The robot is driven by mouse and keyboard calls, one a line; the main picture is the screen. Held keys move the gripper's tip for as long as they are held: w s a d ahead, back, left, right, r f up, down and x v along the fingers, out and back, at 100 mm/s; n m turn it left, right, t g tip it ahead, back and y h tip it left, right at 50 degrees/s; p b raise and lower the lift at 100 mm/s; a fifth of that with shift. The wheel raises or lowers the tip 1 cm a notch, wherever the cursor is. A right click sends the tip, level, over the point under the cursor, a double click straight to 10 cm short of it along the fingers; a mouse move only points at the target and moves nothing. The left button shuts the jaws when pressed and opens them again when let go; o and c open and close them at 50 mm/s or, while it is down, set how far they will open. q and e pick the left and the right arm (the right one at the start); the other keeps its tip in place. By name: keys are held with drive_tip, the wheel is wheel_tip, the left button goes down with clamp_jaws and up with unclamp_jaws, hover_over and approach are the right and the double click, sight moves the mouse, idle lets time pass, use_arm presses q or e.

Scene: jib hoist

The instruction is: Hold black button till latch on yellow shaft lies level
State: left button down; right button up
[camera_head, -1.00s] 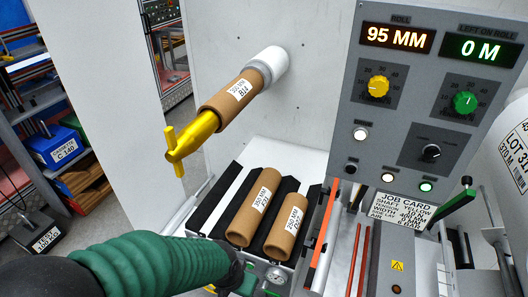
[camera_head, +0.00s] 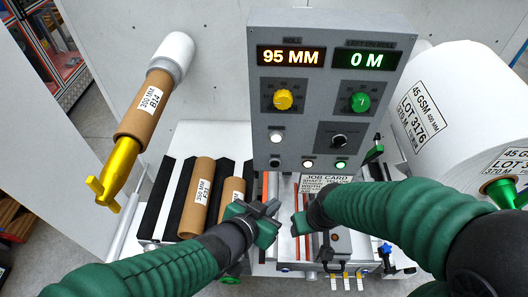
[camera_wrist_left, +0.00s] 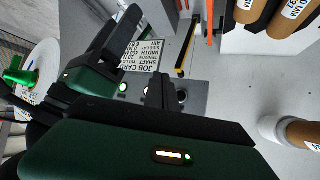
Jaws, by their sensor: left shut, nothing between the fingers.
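The yellow shaft (camera_head: 121,165) juts from the wall at left and carries a brown core (camera_head: 146,106). The latch (camera_head: 103,196) is a yellow crosspiece at its free end, slanting down to the right in the head view. The black button (camera_head: 275,162) is at the lower left of the grey panel (camera_head: 300,112). My left gripper (camera_head: 267,215) is shut and empty, below the panel and apart from the button. My right gripper (camera_head: 298,222) is just right of it; its fingers are too unclear to judge. Dark left fingers also show in the wrist view (camera_wrist_left: 135,65).
Two brown cores (camera_head: 197,195) lie on the black-ribbed rack below the shaft. A job card (camera_head: 322,182) sits under the panel. A large white roll (camera_head: 448,105) stands at right. Panel displays read 95 MM and 0 M. Open space lies between shaft and panel.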

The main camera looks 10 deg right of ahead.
sight(275, 164)
idle(0.3)
use_arm(q)
drive_tip(key=w+d+p, duration=0.2)
drive_tip(key=w+p, duration=0.1)
drive_tip(key=w, duration=0.5)
drive_tip(key=shift+w+d, duration=0.2)
drive_tip(key=shift+w+p, duration=0.15)
drive_tip(key=shift+p, duration=0.2)
idle(1.5)
drive_tip(key=shift+w, duration=0.2)
